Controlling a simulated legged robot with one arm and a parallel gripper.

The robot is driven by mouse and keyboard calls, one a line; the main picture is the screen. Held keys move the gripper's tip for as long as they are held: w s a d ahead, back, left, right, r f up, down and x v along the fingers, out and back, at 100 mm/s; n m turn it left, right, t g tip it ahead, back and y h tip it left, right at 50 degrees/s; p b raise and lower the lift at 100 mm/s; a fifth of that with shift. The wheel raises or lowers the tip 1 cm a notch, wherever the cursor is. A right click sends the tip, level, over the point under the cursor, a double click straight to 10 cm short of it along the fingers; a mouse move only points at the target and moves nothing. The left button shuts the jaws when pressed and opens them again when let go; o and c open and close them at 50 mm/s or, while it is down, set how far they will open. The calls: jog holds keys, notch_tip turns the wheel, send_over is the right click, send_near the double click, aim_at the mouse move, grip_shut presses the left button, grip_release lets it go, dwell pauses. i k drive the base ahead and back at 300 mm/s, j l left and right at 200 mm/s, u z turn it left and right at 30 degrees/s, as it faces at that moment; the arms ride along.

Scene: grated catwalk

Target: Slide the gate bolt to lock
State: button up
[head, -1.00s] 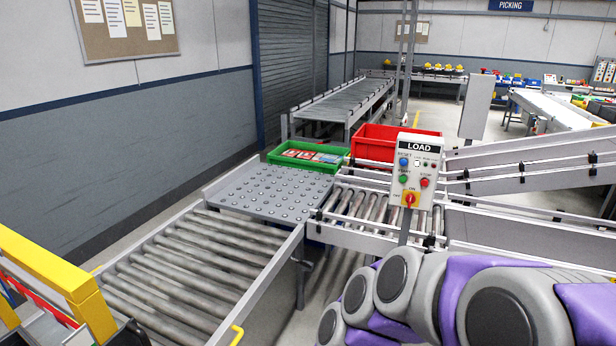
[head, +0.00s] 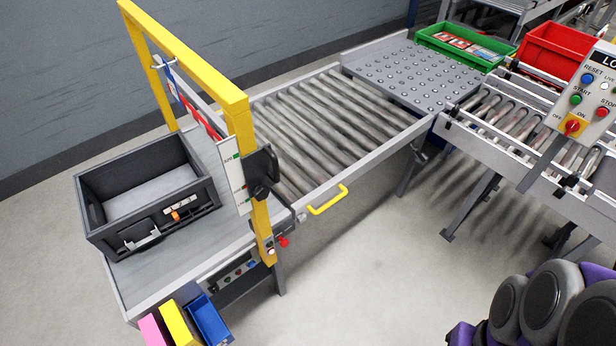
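A yellow gate frame (head: 200,66) stands across the conveyor at the left of the head view. A black fitting (head: 262,172) is on its near post. A small red knob (head: 283,242) shows low beside that post, on a dark fitting at the conveyor's side. I cannot tell which of these is the gate bolt, or whether it is slid. A yellow handle (head: 327,200) is on the side rail to the right. My gripper is out of view; only purple and grey links of my arm show at the lower right.
A grey roller conveyor (head: 320,130) leads to a ball-transfer table (head: 395,75) with a green tray (head: 466,46). A black crate (head: 150,190) sits on the left end. Coloured bins (head: 208,322) hang at the front. The floor (head: 380,285) in front is clear.

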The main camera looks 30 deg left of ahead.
aim_at(284, 244)
jog(key=u, duration=1.55)
